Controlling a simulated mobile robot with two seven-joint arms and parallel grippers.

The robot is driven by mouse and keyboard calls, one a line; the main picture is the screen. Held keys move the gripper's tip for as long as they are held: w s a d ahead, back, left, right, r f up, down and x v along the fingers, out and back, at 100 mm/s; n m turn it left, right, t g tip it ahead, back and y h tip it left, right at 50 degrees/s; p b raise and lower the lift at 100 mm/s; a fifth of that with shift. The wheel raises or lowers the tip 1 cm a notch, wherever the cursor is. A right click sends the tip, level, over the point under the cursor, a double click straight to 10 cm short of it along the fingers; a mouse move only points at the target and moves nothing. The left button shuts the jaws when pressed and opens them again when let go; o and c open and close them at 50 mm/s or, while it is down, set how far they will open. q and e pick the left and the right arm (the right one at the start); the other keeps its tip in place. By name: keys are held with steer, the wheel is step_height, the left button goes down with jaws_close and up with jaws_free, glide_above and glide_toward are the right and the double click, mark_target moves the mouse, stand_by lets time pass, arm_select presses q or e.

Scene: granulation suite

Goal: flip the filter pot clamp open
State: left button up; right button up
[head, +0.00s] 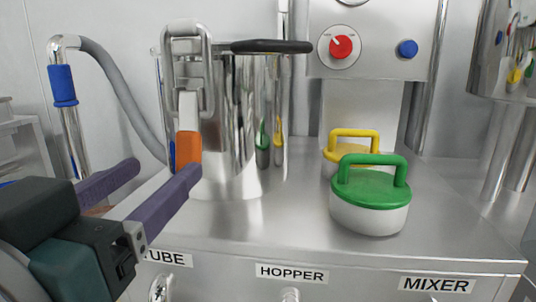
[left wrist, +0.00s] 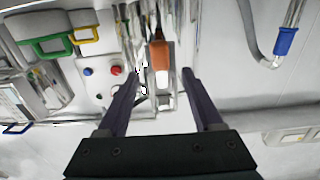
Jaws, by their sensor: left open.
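The filter pot (head: 228,130) is a shiny steel cylinder with a black bar handle (head: 270,47) at its top. Its clamp (head: 188,60) is a steel bracket on the pot's left side, with a lever hanging down to an orange tip (head: 188,148). My left gripper (head: 167,170) is open, its purple fingers low beside the orange tip. The nearer finger overlaps the bottom of the tip. In the left wrist view the orange tip (left wrist: 160,55) appears between the spread fingers (left wrist: 160,75), slightly beyond their ends. Contact cannot be told. My right gripper is not in view.
A green-handled lid (head: 370,190) and a yellow-handled one (head: 352,145) stand right of the pot on the steel top (head: 270,225). A grey hose with a blue grip (head: 62,86) rises at left. A panel with a red knob (head: 341,46) is behind.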

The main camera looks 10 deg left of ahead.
mark_target(185, 151)
arm_select(q)
steer(key=w+b, duration=0.1)
steer(key=w, duration=0.7)
steer(key=shift+d, duration=0.15)
steer(key=shift+c, duration=0.2)
jaws_close()
stand_by(1.0)
